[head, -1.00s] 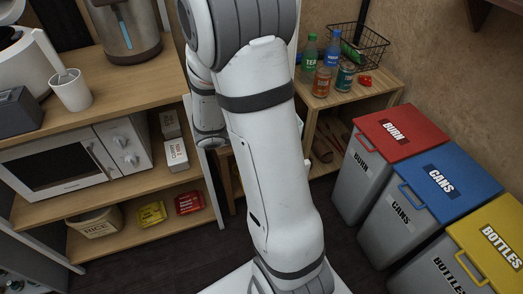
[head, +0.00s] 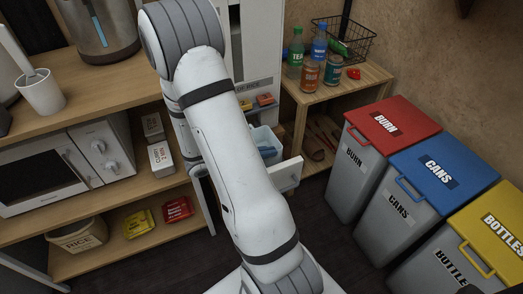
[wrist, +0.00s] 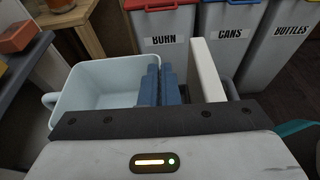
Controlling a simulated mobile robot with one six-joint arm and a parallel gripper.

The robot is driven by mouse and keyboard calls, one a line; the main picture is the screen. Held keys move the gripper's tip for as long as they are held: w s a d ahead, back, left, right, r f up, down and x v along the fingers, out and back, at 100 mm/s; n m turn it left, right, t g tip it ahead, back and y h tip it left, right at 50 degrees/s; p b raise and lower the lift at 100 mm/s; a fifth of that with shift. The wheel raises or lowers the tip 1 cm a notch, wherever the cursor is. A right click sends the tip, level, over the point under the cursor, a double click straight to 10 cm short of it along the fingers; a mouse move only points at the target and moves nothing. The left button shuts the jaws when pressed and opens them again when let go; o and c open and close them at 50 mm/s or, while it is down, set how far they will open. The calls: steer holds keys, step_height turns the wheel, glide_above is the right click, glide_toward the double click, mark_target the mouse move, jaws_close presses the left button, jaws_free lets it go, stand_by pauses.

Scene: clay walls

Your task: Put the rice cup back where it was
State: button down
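A light-blue cup with a side handle, which I take as the rice cup (wrist: 95,85), fills the left of the wrist view. It also shows in the head view (head: 262,137), beside my arm. My gripper (wrist: 160,84) has its two blue fingers close together at the cup's right wall and looks shut on it. The inside of the cup looks empty. A pale upright panel (wrist: 207,70) stands just right of the fingers. In the head view a white drawer (head: 286,174) stands open below the cup. A RICE bin (head: 78,238) is on the lower left shelf.
Burn (head: 393,125), cans (head: 443,170) and bottles (head: 500,225) bins stand at right. A wooden shelf (head: 345,82) holds bottles and a wire basket. A microwave (head: 65,165) and small boxes sit on the left shelves. Dark floor is clear between shelf and bins.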

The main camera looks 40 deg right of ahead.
mark_target(278, 148)
steer(key=shift+w+d+f+b, duration=0.2)
steer(key=shift+w+f+b, duration=0.1)
steer(key=shift+w, duration=0.45)
steer(key=shift+w+d+f+b, duration=0.2)
steer(key=shift+w+f, duration=0.1)
steer(key=shift+w, duration=0.45)
steer(key=shift+f+b, duration=0.4)
steer(key=shift+f, duration=0.2)
steer(key=c, duration=1.7)
jaws_free()
